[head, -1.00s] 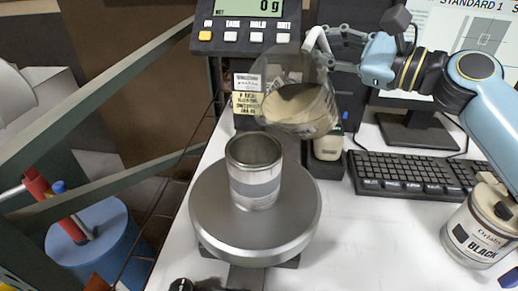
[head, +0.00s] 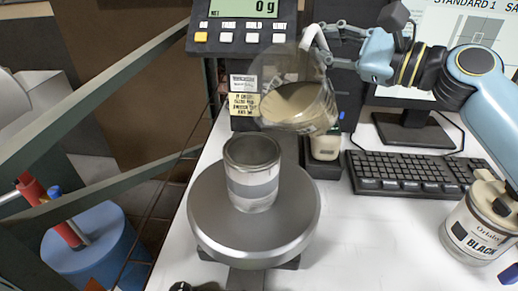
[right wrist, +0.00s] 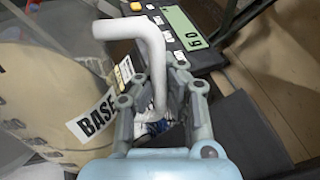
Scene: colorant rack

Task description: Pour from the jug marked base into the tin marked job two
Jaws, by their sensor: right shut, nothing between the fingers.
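The clear jug (head: 318,110) holds beige liquid and hangs tilted in the air, behind and right of the tin. Its label BASE shows in the right wrist view (right wrist: 92,122). My right gripper (head: 326,44) is at the jug's white handle (right wrist: 150,52); its fingers are shut, and I cannot see them clamping the handle. An open metal tin (head: 253,190) with a grey band stands upright on the round scale pan (head: 215,218); no job marking is readable on it. No stream of liquid shows. My left gripper is not in view.
The scale display (head: 243,8) reads 0 g. A keyboard (head: 415,174) and a tin marked BLACK (head: 475,232) are on the right. A small bottle (head: 325,147) stands behind the pan. A blue drum (head: 85,250) is at lower left.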

